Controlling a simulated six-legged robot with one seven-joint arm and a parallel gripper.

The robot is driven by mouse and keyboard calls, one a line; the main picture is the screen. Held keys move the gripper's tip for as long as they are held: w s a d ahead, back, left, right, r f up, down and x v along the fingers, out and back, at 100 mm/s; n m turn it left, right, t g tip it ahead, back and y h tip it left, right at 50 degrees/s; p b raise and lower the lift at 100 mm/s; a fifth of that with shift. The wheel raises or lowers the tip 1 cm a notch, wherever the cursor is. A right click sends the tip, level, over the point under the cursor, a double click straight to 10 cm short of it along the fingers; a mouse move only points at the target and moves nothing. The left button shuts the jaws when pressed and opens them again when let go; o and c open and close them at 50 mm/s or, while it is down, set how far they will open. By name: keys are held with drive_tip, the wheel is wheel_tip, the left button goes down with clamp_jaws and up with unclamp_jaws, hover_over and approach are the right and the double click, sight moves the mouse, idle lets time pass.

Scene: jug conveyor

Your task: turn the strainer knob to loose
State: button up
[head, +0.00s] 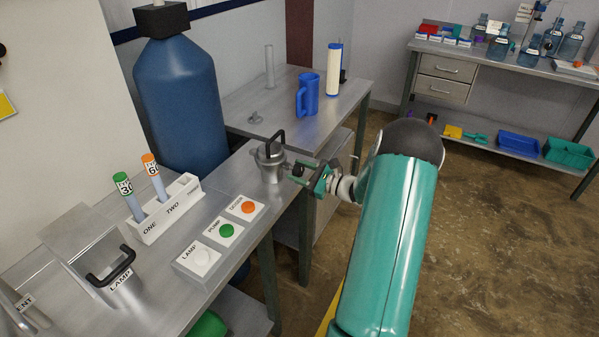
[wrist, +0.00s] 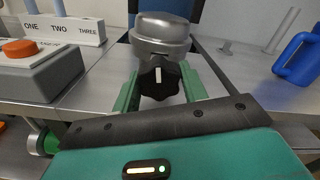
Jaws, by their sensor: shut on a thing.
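The strainer (head: 269,163) is a metal pot with a black handle on top, standing at the right edge of the near bench. In the wrist view the strainer (wrist: 164,32) is right in front of me. Its black lobed knob (wrist: 158,80) faces me, with a white mark pointing about straight up. My gripper (head: 309,173) is at the strainer's right side, with green fingers. In the wrist view my gripper (wrist: 159,88) has one finger on each side of the knob and is shut on it. I see no loose or tight lettering.
A button panel (head: 222,237) and a white tube rack (head: 166,208) stand left of the strainer. A blue jug (head: 308,94) and a white cylinder (head: 333,70) stand on the bench behind. A large blue tank (head: 181,105) is at the back left. Open floor (head: 480,220) lies to the right.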

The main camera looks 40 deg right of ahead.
drive_tip(key=n, duration=1)
drive_tip(key=shift+d+r+n, duration=0.1)
drive_tip(key=shift+r+n, duration=0.05)
drive_tip(key=shift+n, duration=0.25)
drive_tip(key=n, duration=0.5)
drive_tip(key=shift+r, duration=0.1)
drive_tip(key=n, duration=0.6)
drive_tip(key=shift+r, duration=0.1)
drive_tip(key=o, duration=1)
drive_tip(key=v, duration=1.3)
drive_tip(key=shift+s, duration=0.4)
